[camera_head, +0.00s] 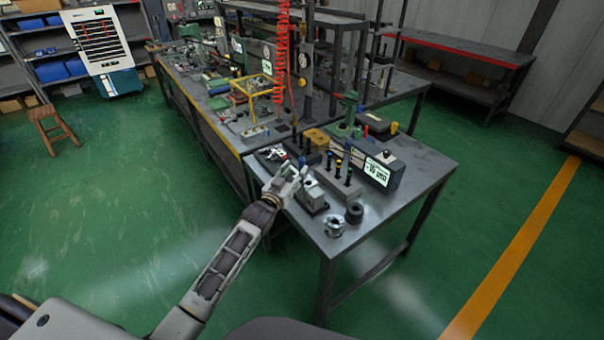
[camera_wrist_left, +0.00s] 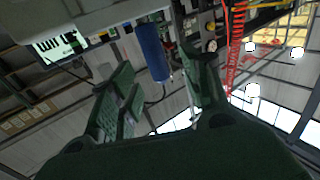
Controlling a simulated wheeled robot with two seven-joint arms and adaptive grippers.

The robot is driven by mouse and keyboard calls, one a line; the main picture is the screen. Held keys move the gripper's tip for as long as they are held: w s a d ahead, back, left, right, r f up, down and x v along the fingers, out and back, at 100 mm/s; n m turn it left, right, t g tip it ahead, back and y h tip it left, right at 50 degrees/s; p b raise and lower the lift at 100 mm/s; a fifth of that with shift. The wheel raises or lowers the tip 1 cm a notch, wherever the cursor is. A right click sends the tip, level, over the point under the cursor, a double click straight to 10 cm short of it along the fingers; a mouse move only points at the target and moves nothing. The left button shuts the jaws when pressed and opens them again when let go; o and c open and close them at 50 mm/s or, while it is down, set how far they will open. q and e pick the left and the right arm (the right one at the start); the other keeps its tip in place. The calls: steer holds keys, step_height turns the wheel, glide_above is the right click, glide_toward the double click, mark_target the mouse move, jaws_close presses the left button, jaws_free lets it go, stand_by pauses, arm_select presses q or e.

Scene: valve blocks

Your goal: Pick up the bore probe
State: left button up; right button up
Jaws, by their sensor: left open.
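Several slim probes stand upright in a grey block (camera_head: 338,182) on the near table, with coloured tops; I cannot tell from the pictures which is the bore probe. My left gripper (camera_head: 293,178) reaches over the table's left edge, left of that block. It is open, and its two fingers also show in the left wrist view (camera_wrist_left: 162,88). A blue cylindrical handle (camera_wrist_left: 152,52) appears between and beyond the fingers there, with no clear contact. A small blue top (camera_head: 302,161) shows just behind the gripper in the head view. My right gripper is out of view.
A gauge box with a lit display (camera_head: 377,172) stands right of the block; the display also shows in the wrist view (camera_wrist_left: 60,47). A metal ring (camera_head: 334,226) and a dark ring (camera_head: 354,212) lie near the front edge. The table's right front (camera_head: 415,195) is clear.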

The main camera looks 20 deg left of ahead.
mark_target(301, 166)
arm_select(q)
steer(key=shift+w, duration=0.2)
steer(key=shift+w+d, duration=0.1)
steer(key=shift+w+d+f, duration=0.1)
steer(key=shift+w+d, duration=0.15)
steer(key=shift+w, duration=0.5)
steer(key=shift+w+d+f, duration=0.1)
steer(key=shift+w+d, duration=0.1)
steer(key=shift+w, duration=0.55)
steer(key=shift+w+d, duration=0.1)
steer(key=shift+w, duration=0.85)
jaws_close()
